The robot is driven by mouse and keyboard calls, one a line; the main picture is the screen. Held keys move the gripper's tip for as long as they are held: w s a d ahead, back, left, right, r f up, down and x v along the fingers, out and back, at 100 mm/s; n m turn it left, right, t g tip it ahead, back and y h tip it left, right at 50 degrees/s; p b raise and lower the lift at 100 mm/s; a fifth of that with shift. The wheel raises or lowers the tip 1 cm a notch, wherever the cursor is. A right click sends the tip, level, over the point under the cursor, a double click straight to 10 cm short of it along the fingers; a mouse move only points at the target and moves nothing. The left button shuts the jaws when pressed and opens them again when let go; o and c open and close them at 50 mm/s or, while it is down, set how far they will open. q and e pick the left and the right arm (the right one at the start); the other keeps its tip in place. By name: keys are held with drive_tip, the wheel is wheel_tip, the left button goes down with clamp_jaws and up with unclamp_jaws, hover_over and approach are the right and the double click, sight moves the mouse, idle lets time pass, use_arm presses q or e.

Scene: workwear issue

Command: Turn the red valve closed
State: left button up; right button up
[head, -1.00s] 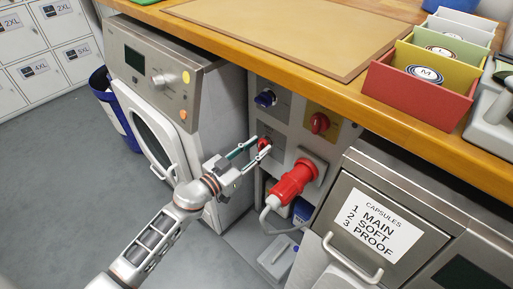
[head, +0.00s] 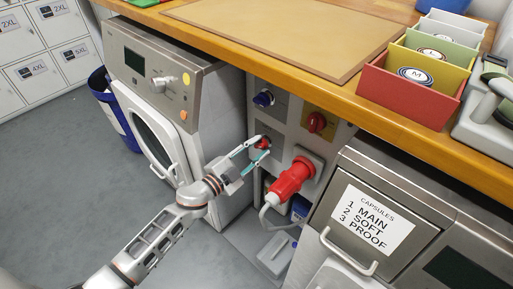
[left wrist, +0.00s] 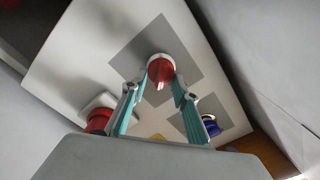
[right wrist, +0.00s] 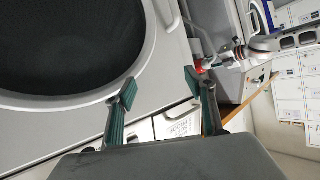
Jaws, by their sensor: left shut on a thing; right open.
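The red valve (head: 264,142) is a small round red knob on a grey plate of the panel under the counter. In the left wrist view the red valve (left wrist: 161,72) sits between the fingertips, and a light ridge crosses its face. My left gripper (head: 261,147) is shut on it, one finger on each side. My right gripper (right wrist: 162,88) is out of the head view. In the right wrist view it is open and empty, its fingers wide apart.
On the same panel are a blue knob (head: 264,98), a red knob on a yellow plate (head: 316,122) and a big red plug (head: 293,179) with a grey cable just right of my left gripper. A washer (head: 165,120) stands left, a capsule cabinet (head: 345,258) right.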

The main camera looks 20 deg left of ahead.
use_arm(q)
drive_tip(key=m, duration=0.3)
drive_tip(key=shift+f+m, duration=0.25)
drive_tip(key=shift+m, duration=0.15)
drive_tip(key=shift+f+m+b, duration=0.1)
drive_tip(key=shift+m+b, duration=0.45)
drive_tip(key=shift+m, duration=1.45)
use_arm(e)
drive_tip(key=shift+s+a+f+m, duration=0.15)
drive_tip(key=shift+a+m, duration=0.2)
drive_tip(key=shift+a, duration=0.1)
drive_tip(key=shift+s+a+f+m, duration=0.1)
drive_tip(key=shift+s+a+m, duration=0.05)
drive_tip(key=shift+a+m, duration=0.25)
drive_tip(key=shift+s+a, duration=0.1)
use_arm(q)
drive_tip(key=o, duration=1.1)
use_arm(e)
drive_tip(key=shift+y, duration=0.3)
use_arm(q)
drive_tip(key=v, duration=1.2)
